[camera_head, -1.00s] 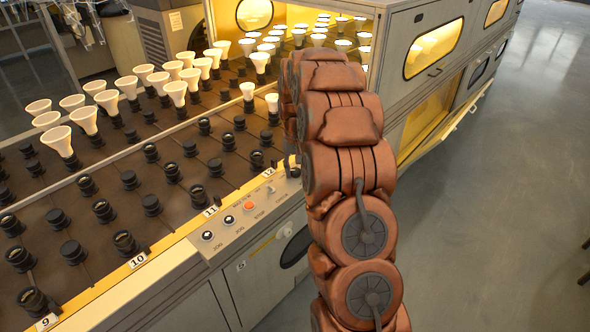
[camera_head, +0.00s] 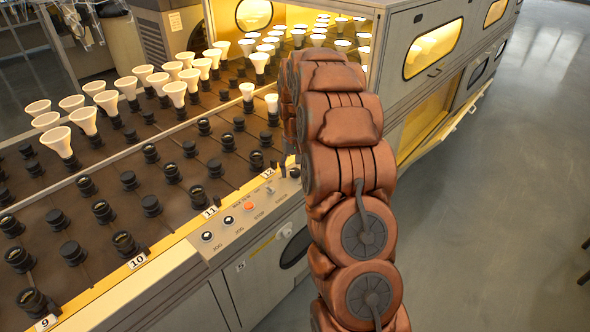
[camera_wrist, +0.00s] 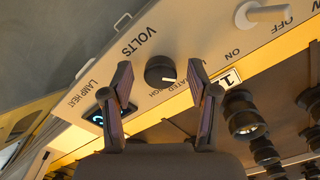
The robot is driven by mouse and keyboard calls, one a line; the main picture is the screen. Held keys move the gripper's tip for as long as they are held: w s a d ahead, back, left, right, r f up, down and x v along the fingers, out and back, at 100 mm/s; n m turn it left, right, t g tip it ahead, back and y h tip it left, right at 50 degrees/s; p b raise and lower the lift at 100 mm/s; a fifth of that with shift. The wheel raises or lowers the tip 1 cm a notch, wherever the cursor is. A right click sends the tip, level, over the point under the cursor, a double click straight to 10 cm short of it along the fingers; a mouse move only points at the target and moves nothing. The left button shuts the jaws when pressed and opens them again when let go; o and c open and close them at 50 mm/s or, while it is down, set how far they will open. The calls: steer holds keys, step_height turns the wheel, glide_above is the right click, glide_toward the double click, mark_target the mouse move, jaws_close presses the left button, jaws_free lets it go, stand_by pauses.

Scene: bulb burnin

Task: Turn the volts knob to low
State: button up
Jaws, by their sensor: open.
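The volts knob (camera_wrist: 160,70) is a round black dial with a white pointer mark, on the pale panel beside the printed word VOLTS in the wrist view. Its mark points to the lower right in the picture, toward lettering partly hidden by a finger. My gripper (camera_wrist: 160,64) is open, with one finger on each side of the knob and a visible gap on both sides. In the head view my arm covers most of the gripper.
A white toggle switch (camera_wrist: 262,14) marked ON and OFF stands on the panel at the right. A lit blue display (camera_wrist: 98,118) is by the left finger. Rows of black sockets (camera_head: 124,243) and white bulbs (camera_head: 60,142) fill the rack beside the panel.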

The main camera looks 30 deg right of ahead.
mark_target(295, 171)
step_height(295, 171, up, 12)
stand_by(0.5)
stand_by(0.6)
steer(key=s+a+r+n+g, duration=0.1)
steer(key=s+a+r+n, duration=0.15)
steer(key=s+a, duration=1.4)
steer(key=s+a+f+n+g, duration=0.1)
steer(key=s+a+f, duration=0.15)
steer(key=s, duration=0.45)
steer(key=s+a+f+n, duration=0.1)
steer(key=s+a, duration=0.2)
steer(key=s, duration=0.5)
steer(key=s+a+f+n+g, duration=0.1)
steer(key=s+a+f, duration=0.1)
steer(key=s, duration=0.5)
step_height(295, 171, up, 15)
steer(key=t+p, duration=0.1)
steer(key=p, duration=1.2)
steer(key=shift+w, duration=0.3)
